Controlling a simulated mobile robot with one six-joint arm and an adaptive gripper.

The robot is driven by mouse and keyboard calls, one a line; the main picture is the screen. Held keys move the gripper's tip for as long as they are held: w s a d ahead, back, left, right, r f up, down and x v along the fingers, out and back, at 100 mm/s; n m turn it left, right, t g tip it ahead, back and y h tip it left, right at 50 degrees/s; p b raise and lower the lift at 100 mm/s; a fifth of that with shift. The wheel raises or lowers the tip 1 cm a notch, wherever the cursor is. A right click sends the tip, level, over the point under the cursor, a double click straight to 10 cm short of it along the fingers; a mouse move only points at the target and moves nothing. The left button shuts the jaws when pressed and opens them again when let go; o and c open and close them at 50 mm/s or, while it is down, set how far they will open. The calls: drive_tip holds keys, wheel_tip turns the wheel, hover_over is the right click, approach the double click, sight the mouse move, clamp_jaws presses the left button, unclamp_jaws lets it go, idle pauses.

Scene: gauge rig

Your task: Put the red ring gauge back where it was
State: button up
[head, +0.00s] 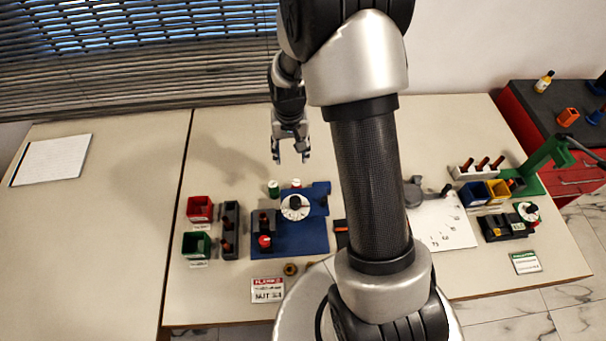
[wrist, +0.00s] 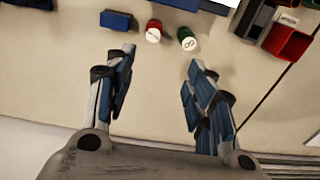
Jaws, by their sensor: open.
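My gripper (head: 291,156) is open and empty, with its fingers apart above the bare table behind the blue plate (head: 305,247). In the wrist view my gripper (wrist: 160,62) points towards two short round pieces just beyond its fingertips. One is red with a white marked top (wrist: 153,32), the other green with a white marked top (wrist: 187,39). In the head view the red one (head: 296,183) and the green one (head: 273,188) stand at the plate's back edge. Another red round piece (head: 264,241) sits on the plate's front left. I cannot tell which red piece is the ring gauge.
A red bin (head: 199,208), a green bin (head: 196,244) and a dark rack (head: 231,230) stand left of the plate. A white dial (head: 295,207) is on the plate. My arm hides the table's middle. The table behind the pieces is clear.

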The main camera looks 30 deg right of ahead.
drive_tip(key=s+a+r+n+t, duration=0.1)
drive_tip(key=s+a+r, duration=0.3)
drive_tip(key=r, duration=0.5)
drive_tip(key=s+a+r+n+t, duration=0.1)
drive_tip(key=s+r, duration=0.4)
drive_tip(key=r, duration=0.5)
drive_tip(key=s+a+r+n+t, duration=0.1)
drive_tip(key=s+r, duration=0.2)
drive_tip(key=s, duration=0.4)
drive_tip(key=s+a+r+n+t, duration=0.1)
drive_tip(key=s+a+r, duration=0.1)
drive_tip(key=s, duration=0.6)
drive_tip(key=shift+r+n, duration=0.3)
drive_tip(key=shift+r, duration=0.2)
drive_tip(key=shift+w+a, duration=0.1)
wheel_tip(320, 180, down, 4)
drive_tip(key=b, duration=0.4)
drive_tip(key=shift+f, duration=0.1)
